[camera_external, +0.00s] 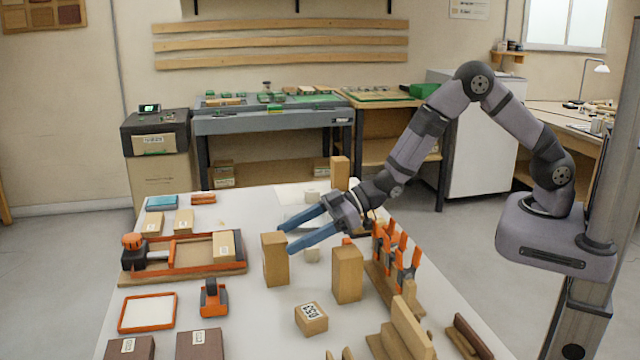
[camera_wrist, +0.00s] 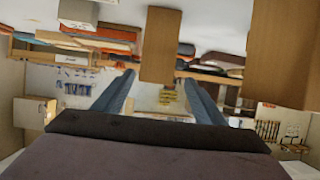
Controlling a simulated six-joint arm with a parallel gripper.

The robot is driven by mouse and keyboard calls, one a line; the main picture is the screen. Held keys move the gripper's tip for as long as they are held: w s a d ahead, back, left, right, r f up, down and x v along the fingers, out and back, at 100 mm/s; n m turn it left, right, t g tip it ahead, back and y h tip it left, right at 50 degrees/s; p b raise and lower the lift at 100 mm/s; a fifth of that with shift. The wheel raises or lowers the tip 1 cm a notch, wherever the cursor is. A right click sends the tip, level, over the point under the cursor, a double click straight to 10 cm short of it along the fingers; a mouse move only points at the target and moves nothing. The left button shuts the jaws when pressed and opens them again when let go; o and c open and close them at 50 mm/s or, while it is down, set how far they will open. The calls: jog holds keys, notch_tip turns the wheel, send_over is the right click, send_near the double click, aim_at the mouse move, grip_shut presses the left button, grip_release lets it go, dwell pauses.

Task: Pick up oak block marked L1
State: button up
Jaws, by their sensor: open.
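I cannot make out L1 on any block. A tall plain oak block (camera_external: 274,262) stands upright near the middle of the bench. My gripper (camera_external: 286,239) is open and level, its blue fingers pointing left at the upper part of this block; contact cannot be told. In the wrist view a plain wooden block (camera_wrist: 160,45) shows ahead, in line with the gap between the fingers (camera_wrist: 159,82), and nothing is gripped. A second tall block (camera_external: 347,274) stands to the right. A low block with a printed label (camera_external: 311,319) lies in front; its print is too small to read surely.
An orange clamp rack (camera_external: 397,250) stands right of the blocks. Left are a wooden tray with an orange frame (camera_external: 185,276), labelled blocks (camera_external: 183,221), an orange-rimmed white tray (camera_external: 148,312) and an orange tool (camera_external: 214,298). Another tall block (camera_external: 340,173) stands at the back.

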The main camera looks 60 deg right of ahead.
aim_at(280, 236)
jog(key=shift+w, duration=0.1)
jog(key=p+x, duration=0.1)
jog(key=x, duration=0.2)
jog(key=shift+w+p, duration=0.3)
jog(key=shift+w, duration=0.05)
jog(key=shift+x, duration=0.8)
jog(key=shift+r, duration=0.1)
jog(key=c, duration=1.3)
notch_tip(280, 236, up, 10)
